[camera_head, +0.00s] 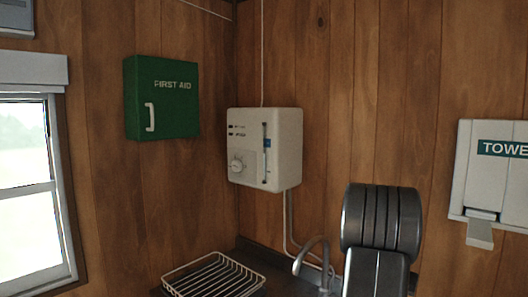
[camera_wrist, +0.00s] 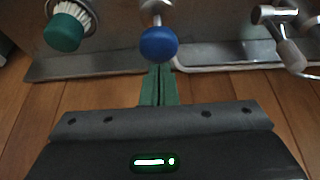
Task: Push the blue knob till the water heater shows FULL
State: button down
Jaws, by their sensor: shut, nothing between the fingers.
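The white water heater (camera_head: 289,145) hangs on the wood-panelled wall. It has a dial (camera_head: 238,166), two small dark marks and a vertical gauge (camera_head: 265,160) with a blue patch in its upper half. Its lettering is too small to read. In the wrist view a round blue knob (camera_wrist: 158,44) sits on a pale metal stem at top centre. My gripper (camera_wrist: 159,71) shows green fingers, shut and empty, just below the knob in the picture. I cannot tell whether the fingertips touch it. Neither the knob nor my gripper shows in the head view.
A wire rack (camera_head: 213,276) and a tap (camera_head: 312,258) are below the heater. A green first aid box (camera_head: 162,97) and a towel dispenser (camera_head: 490,180) are on the walls.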

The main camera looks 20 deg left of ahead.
jog(key=shift+f+b, duration=1.95)
jog(key=shift+f, duration=0.55)
jog(key=shift+r, duration=0.2)
jog(key=shift+r+p, duration=1.6)
jog(key=shift+r, duration=0.7)
jog(key=shift+f, duration=0.1)
jog(key=shift+f+b, duration=2)
jog(key=shift+f, duration=0.4)
jog(key=shift+r+p, duration=1.6)
jog(key=shift+r, duration=0.8)
